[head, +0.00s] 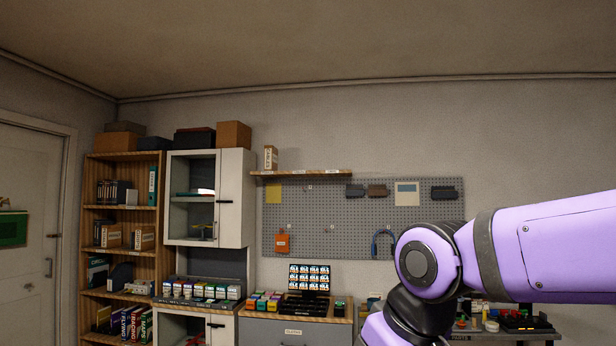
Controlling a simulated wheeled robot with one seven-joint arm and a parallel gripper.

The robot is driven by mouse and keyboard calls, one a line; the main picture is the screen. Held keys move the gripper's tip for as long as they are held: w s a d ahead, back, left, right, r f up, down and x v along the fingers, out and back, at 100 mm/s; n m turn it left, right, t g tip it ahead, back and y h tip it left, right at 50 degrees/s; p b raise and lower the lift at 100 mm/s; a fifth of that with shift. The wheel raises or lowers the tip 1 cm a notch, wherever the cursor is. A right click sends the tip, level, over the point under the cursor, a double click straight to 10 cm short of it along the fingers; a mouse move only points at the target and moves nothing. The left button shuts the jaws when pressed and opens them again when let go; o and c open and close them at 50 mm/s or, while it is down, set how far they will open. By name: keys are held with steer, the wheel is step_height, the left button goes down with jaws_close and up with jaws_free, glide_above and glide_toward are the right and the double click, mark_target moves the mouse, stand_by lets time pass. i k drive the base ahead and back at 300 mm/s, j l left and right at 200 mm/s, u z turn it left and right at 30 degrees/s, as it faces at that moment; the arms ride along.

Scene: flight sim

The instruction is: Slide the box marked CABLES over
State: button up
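A small tan box (270,158) stands upright at the left end of the wooden wall shelf (320,173). It has a pale label with vertical lettering that seems to read CABLES, though it is small. Two more labelled boxes sit on a bookcase shelf, a left one (111,236) and a right one (145,237); their lettering is too small to read. My purple arm comes in from the right and bends downward at the lower right, well away from the wall shelf. My gripper is out of the frame.
A white cabinet (237,200) stands just left of the wall shelf, close to the tan box. The shelf's top right of the box looks mostly clear. A grey pegboard (340,215) with hanging tools is below. A counter with a drawer (290,332) stands underneath.

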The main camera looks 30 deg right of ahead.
mark_target(271, 152)
steer(key=i+l+z, duration=0.3)
steer(key=i+l, duration=1.7)
